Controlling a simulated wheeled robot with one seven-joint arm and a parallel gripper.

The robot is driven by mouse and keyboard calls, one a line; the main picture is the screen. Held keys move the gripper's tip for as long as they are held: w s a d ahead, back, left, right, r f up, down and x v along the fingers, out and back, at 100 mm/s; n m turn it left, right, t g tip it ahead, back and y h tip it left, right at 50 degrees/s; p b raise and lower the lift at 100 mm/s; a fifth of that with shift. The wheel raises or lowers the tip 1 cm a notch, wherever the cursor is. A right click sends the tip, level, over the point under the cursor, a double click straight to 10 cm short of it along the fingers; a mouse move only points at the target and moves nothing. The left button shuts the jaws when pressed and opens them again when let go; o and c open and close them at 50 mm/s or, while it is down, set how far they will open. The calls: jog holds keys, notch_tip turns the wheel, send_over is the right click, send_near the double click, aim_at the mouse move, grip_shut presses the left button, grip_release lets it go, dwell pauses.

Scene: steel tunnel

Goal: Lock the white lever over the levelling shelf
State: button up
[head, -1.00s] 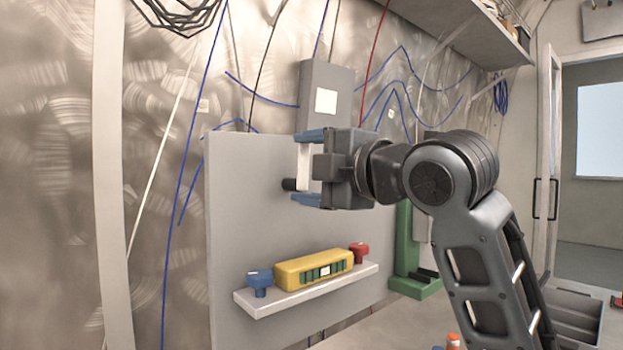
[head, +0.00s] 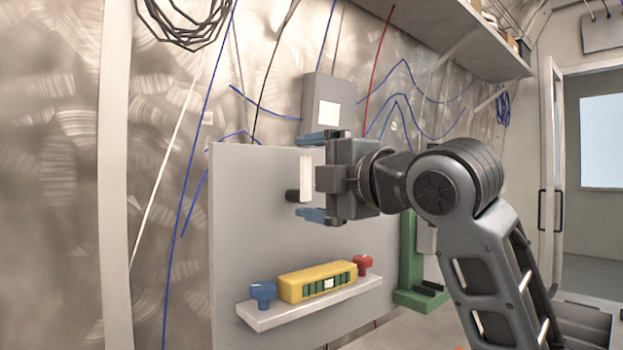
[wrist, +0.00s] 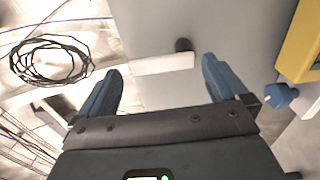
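The white lever (head: 306,180) stands upright on the face of a grey panel (head: 245,220), above the levelling shelf (head: 262,322). A dark round stub (head: 292,196) sits beside its lower end. My gripper (head: 313,176) is open, one blue finger above the lever and one below it in the head view. In the wrist view the white lever (wrist: 162,63) lies lengthwise in the gap between the fingertips of my gripper (wrist: 160,72). Small gaps show at both its ends there. The lever's depth from the fingers is hard to tell.
The shelf holds a yellow spirit level (head: 318,281) between a blue knob (head: 263,292) and a red knob (head: 363,264). A grey box (head: 330,100) is above the panel. A green stand (head: 410,260) is to the right. Cables hang on the wall.

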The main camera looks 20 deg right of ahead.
jog(key=shift+f, duration=0.1)
jog(key=v, duration=0.7)
jog(key=shift+s+b, duration=0.35)
jog(key=shift+b, duration=0.1)
jog(key=shift+d, duration=0.1)
